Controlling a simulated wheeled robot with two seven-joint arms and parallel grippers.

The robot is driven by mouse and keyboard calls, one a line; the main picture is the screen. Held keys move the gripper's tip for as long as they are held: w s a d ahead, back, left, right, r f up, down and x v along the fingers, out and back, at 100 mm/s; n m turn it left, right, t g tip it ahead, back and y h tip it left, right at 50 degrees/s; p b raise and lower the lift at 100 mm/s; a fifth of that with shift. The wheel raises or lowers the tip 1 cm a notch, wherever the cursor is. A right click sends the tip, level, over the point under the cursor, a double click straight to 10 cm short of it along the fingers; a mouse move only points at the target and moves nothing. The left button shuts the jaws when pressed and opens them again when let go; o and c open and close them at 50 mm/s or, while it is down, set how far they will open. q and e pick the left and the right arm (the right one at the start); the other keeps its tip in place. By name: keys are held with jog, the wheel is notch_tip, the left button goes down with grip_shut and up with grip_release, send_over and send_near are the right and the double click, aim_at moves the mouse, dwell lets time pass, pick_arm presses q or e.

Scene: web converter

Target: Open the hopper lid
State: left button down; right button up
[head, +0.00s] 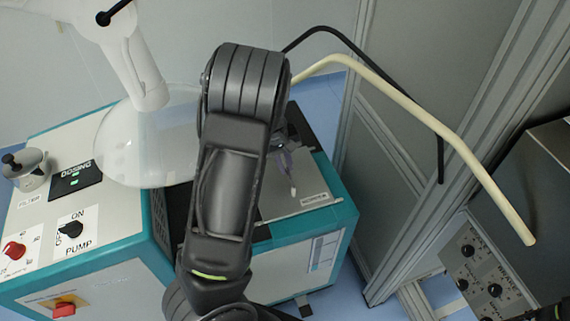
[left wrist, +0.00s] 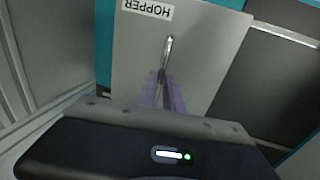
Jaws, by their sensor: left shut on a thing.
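The hopper lid (head: 308,207) is a light grey panel on the right part of the teal-and-white machine, and it looks to lie flat. It also fills the upper middle of the left wrist view (left wrist: 215,45), with a HOPPER label (left wrist: 148,9) on it. A slim metal handle (left wrist: 168,50) stands on the lid. My left gripper (left wrist: 166,82) has its purple fingers shut on the near part of this handle. In the head view my left gripper (head: 288,163) is partly hidden behind my dark arm, above the lid. My right gripper is not seen.
A dosing display (head: 77,178), a pump knob (head: 72,230) and a red knob (head: 14,250) are on the left. A cream bent tube (head: 440,130) and a grey metal frame (head: 385,170) stand close on the right.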

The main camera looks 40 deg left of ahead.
aim_at(271, 183)
pick_arm(q)
jog(key=s+a, duration=0.2)
jog(key=s, duration=0.1)
jog(key=shift+s+a, duration=0.3)
jog(key=c, duration=1.5)
grip_release()
jog(key=shift+d, duration=0.1)
notch_tip(271, 183, up, 10)
jog(key=shift+p, duration=0.4)
